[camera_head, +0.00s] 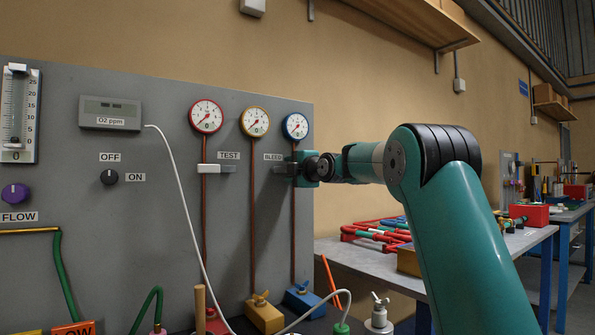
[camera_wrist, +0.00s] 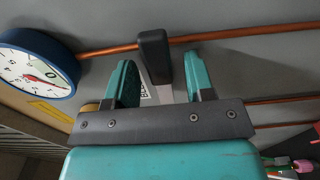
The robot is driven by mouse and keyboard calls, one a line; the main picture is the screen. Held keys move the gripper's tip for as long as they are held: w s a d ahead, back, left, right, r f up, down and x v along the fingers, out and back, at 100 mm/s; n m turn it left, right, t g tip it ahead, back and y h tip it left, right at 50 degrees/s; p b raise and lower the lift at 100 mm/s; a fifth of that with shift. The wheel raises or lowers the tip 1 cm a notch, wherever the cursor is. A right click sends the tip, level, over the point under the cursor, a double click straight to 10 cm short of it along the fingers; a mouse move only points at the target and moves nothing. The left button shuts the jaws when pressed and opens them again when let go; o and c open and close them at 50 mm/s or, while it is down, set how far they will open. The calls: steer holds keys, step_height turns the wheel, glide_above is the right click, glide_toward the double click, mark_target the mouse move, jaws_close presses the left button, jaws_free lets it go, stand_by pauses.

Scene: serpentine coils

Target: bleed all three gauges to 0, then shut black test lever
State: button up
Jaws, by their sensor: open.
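Three round gauges hang in a row on the grey panel: red-rimmed (camera_head: 206,116), yellow-rimmed (camera_head: 255,121) and blue-rimmed (camera_head: 295,126). The blue one also shows in the wrist view (camera_wrist: 37,65); I cannot read the needles surely. Below, a pale lever with a darker right end (camera_head: 210,168) sits under the TEST label (camera_head: 228,155). A black lever handle (camera_wrist: 153,55) is by the BLEED label (camera_head: 273,157). My gripper (camera_wrist: 158,62) is open, its two teal fingers on either side of that handle, with gaps visible. In the head view my gripper (camera_head: 293,168) partly hides the lever.
Copper pipes run down from the gauges to red, yellow and blue blocks (camera_head: 303,298). A white hose (camera_head: 183,195) crosses the panel. A purple FLOW knob (camera_head: 15,194) and a black OFF/ON knob (camera_head: 109,177) are at left. A bench (camera_head: 375,262) with red parts stands right.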

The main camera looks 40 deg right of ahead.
steer(key=s+a+b, duration=0.1)
steer(key=s+b, duration=0.2)
steer(key=s, duration=1.4)
steer(key=shift+s+a, duration=0.15)
steer(key=shift+a, duration=0.1)
